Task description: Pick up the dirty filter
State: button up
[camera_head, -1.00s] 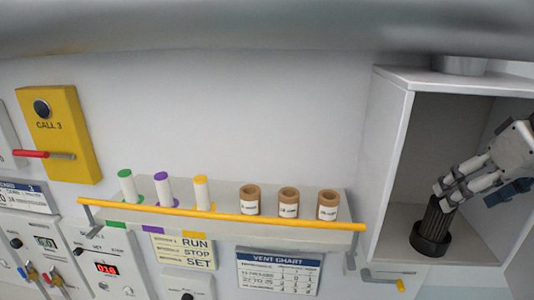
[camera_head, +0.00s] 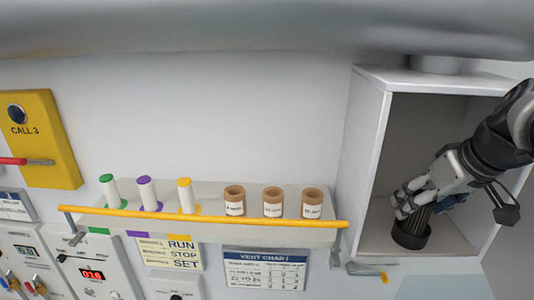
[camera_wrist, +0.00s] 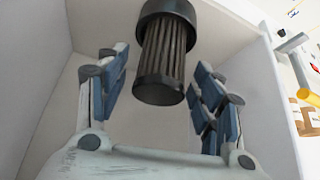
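The dirty filter (camera_head: 411,229) is a dark pleated cylinder with a wider black base. It stands upright on the floor of the open white cabinet (camera_head: 371,130). In the wrist view the filter (camera_wrist: 167,52) shows between and beyond the blue finger pads, with a visible gap on both sides. My gripper (camera_head: 414,200) reaches into the cabinet, and its fingers partly hide the filter's upper part in the head view. In the wrist view my gripper (camera_wrist: 160,88) is open and its pads do not touch the filter.
The cabinet's side walls and floor stand close around the gripper. To the left, a shelf with a yellow rail (camera_head: 200,215) carries several coloured rolls and brown cups (camera_head: 272,203). A yellow call box (camera_head: 45,140) hangs at far left. A latch handle (camera_head: 368,270) sits below the cabinet.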

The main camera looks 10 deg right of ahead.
jog(key=c, duration=1)
jog(key=shift+c, duration=0.2)
